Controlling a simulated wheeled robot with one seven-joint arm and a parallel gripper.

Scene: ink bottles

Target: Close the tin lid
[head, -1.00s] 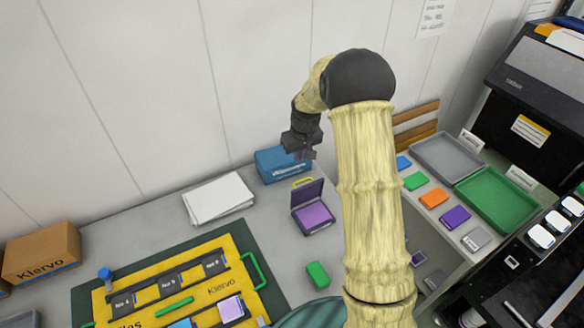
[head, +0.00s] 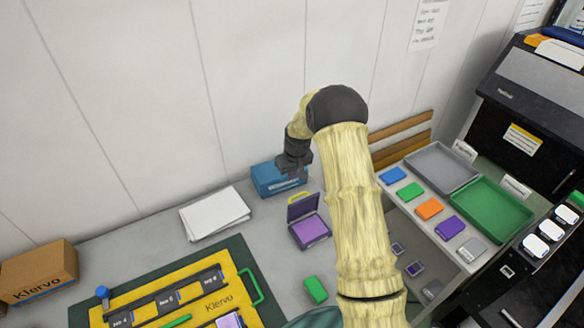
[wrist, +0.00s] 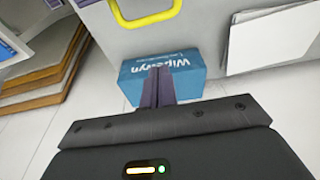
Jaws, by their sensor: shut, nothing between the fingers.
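The tin (head: 311,230) lies on the grey bench with its purple pad showing. Its dark purple lid (head: 302,207) stands raised at the back edge, so the tin is open. A yellow loop (head: 298,195) shows at or just behind the lid's top; it also shows in the wrist view (wrist: 146,17). My gripper (head: 303,176) is above and behind the lid, in front of the blue box, apart from the lid. In the wrist view its fingers (wrist: 159,72) are together and empty, covering part of the blue box. The tin's pad is not seen in the wrist view.
The blue box (head: 276,181) stands behind the tin. White papers (head: 214,213) lie to its left. A green block (head: 315,290) lies in front of the tin. A yellow board (head: 140,308) is at front left. Coloured pads and a green tray (head: 492,208) are right. My arm hides some bench.

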